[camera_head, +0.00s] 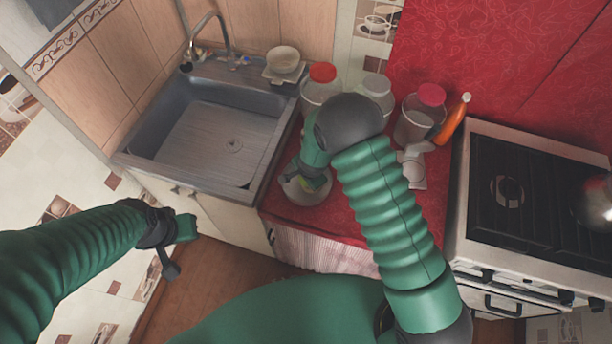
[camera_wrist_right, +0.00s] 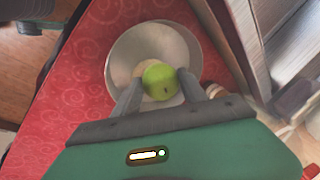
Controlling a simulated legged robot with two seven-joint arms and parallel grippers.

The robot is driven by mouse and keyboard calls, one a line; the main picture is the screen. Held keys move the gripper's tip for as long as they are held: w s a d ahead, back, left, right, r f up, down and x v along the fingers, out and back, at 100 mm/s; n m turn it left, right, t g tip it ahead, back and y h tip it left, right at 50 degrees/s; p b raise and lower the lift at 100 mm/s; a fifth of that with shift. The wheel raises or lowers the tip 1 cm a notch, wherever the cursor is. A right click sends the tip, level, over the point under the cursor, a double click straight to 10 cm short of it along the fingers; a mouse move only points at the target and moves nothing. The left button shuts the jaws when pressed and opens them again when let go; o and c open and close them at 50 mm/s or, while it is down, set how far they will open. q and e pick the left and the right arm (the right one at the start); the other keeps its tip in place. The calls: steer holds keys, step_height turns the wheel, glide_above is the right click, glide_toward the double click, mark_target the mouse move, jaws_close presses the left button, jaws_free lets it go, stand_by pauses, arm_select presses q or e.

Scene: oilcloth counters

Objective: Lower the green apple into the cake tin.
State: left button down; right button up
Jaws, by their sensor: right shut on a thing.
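The green apple (camera_wrist_right: 159,82) is between the two fingers of my right gripper (camera_wrist_right: 160,92), which is shut on it. In the right wrist view the round metal cake tin (camera_wrist_right: 122,55) lies behind the apple, and the apple appears within its outline. In the head view my right gripper (camera_head: 308,180) is over the tin (camera_head: 292,190), and a little of the apple (camera_head: 305,184) shows. Whether the apple touches the tin's bottom I cannot tell. My left gripper (camera_head: 180,250) is open and empty, in front of the sink cabinet, away from the tin.
The tin stands on a red patterned counter (camera_head: 348,222) between the sink (camera_head: 213,140) and the stove (camera_head: 505,190). Jars with red lids (camera_head: 322,73) (camera_head: 431,95), a clear jar (camera_head: 376,90) and an orange bottle (camera_head: 453,120) stand behind. A bowl (camera_head: 283,59) sits by the tap.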

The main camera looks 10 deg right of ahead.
steer(key=shift+f+b, duration=0.5)
steer(key=shift+f, duration=0.25)
stand_by(0.3)
steer(key=o, duration=1.5)
steer(key=shift+c, duration=0.2)
steer(key=shift+r, duration=0.15)
